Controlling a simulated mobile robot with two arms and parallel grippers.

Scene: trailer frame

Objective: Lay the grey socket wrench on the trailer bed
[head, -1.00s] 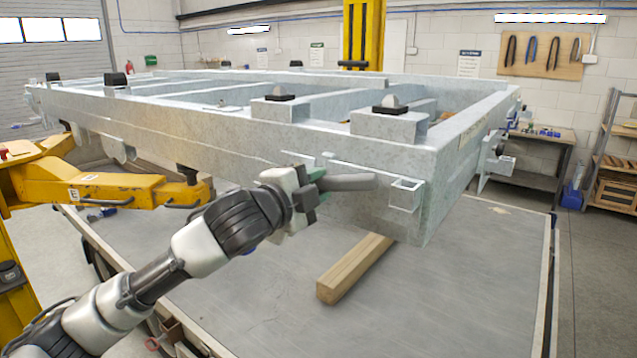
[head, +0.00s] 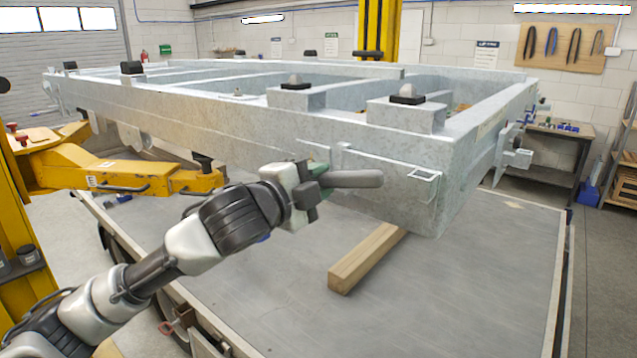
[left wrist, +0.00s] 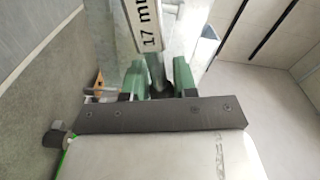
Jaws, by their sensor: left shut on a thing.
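My left gripper (head: 318,180) is shut on the grey socket wrench (head: 354,179), in front of the near side of the galvanised trailer frame (head: 390,205). In the head view the wrench shows as a thick grey bar pointing right. In the left wrist view the green fingers of my left gripper (left wrist: 158,78) close around the wrench (left wrist: 148,28), whose light face reads "17 m", cut off. The wrench is above the flat grey bed (head: 470,290) that lies under the frame. The head view does not show whether it touches the frame. My right gripper is out of view.
A wooden beam (head: 366,260) lies on the grey bed below the wrench. A yellow lift arm (head: 130,178) stands at the left. The bed's front and right parts are clear.

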